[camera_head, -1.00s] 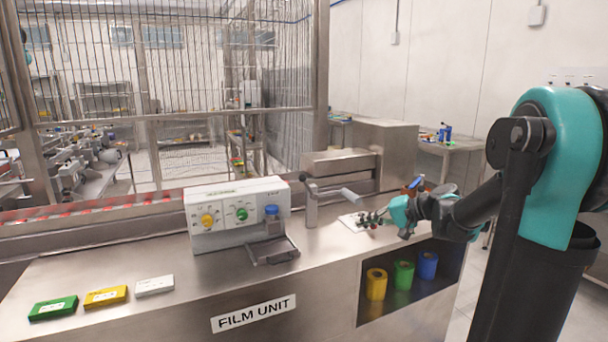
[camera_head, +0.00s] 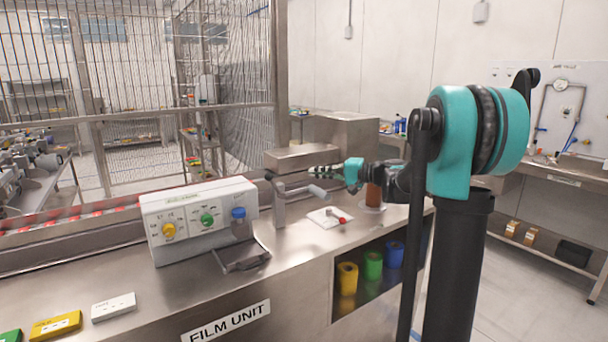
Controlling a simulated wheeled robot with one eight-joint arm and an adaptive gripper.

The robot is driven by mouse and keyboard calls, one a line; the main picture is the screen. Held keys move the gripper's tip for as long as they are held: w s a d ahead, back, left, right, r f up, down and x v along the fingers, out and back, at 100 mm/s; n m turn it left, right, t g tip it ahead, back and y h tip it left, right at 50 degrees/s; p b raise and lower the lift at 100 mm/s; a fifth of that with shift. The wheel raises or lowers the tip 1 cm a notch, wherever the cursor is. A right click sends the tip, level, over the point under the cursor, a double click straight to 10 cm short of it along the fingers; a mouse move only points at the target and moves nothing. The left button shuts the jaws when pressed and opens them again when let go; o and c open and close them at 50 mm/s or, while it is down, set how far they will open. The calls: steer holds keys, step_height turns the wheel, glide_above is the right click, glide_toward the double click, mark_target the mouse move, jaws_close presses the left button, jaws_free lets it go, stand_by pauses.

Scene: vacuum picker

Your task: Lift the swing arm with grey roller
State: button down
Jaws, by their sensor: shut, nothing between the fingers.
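The swing arm (camera_head: 295,190) extends right from a metal post (camera_head: 279,208) on the steel counter. Its light grey roller (camera_head: 318,191) is at the right end, roughly level. My gripper (camera_head: 314,175) points left, just above and behind the roller in the picture. Its fingers are shut and hold nothing. I cannot tell whether they touch the arm or roller; a small gap seems to show between them.
A control box (camera_head: 200,217) with coloured knobs stands left of the post, a dark metal bracket (camera_head: 245,262) before it. A white pad (camera_head: 322,222) with a red-ended item lies right. A brown jar (camera_head: 374,196) stands beneath my wrist. Film rolls (camera_head: 373,265) sit in the shelf below.

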steer(key=w+a+f, duration=0.1)
steer(key=a, duration=1)
steer(key=shift+w+a+f, duration=0.25)
steer(key=shift+w+f, duration=0.1)
steer(key=shift+s+a+n+h, duration=0.3)
steer(key=shift+a+n, duration=0.15)
steer(key=shift+n, duration=0.05)
steer(key=s+a+f+n+h, duration=0.3)
steer(key=a+f+n+h, duration=0.1)
steer(key=a+n+h, duration=0.1)
steer(key=shift+s+f+t, duration=0.15)
steer(key=shift+t, duration=0.25)
stand_by(0.4)
steer(key=shift+f, duration=0.1)
